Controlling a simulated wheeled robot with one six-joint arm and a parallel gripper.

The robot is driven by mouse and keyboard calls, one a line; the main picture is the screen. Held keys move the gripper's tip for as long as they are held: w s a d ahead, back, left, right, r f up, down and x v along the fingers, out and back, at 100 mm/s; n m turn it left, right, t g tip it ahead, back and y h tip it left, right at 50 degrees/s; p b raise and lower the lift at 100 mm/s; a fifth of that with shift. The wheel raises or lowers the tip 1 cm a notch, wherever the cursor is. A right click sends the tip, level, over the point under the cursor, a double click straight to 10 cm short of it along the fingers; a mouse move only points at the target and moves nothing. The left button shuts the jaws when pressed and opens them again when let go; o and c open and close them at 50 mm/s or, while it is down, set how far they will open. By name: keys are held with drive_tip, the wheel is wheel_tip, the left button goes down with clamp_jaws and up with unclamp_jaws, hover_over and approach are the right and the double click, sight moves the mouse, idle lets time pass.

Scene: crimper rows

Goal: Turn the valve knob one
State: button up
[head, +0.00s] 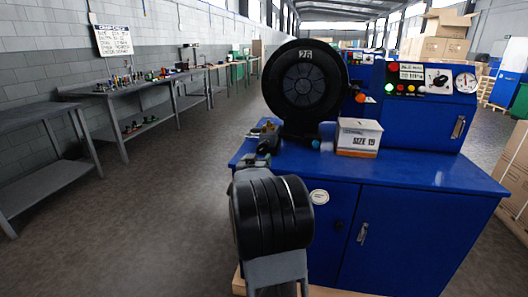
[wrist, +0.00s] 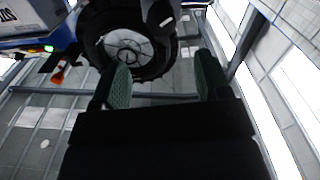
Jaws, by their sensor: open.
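The blue crimping machine's control box (head: 425,112) carries several coloured buttons, a display and a round gauge (head: 466,82). A small orange knob (head: 361,98) sits at the box's left side, beside the black crimping head (head: 303,85) marked 26. An orange part also shows at the left of the wrist view (wrist: 58,76). I cannot tell for sure which part is the valve knob. My gripper (head: 266,142) is over the left front of the blue cabinet top, partly hidden by my arm. In the wrist view its two green-padded fingers (wrist: 162,84) are apart, with nothing between them.
A white box marked SIZE (head: 358,137) stands on the blue cabinet top (head: 420,172), right of my gripper. Small parts lie at its left edge. Grey workbenches (head: 150,92) line the left wall. Cartons (head: 438,38) are stacked behind and at right. The floor at left is clear.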

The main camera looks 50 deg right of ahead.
sight(263, 148)
drive_tip(key=x, duration=1.1)
drive_tip(key=shift+w+d, duration=0.2)
drive_tip(key=shift+d, duration=0.1)
drive_tip(key=c, duration=0.9)
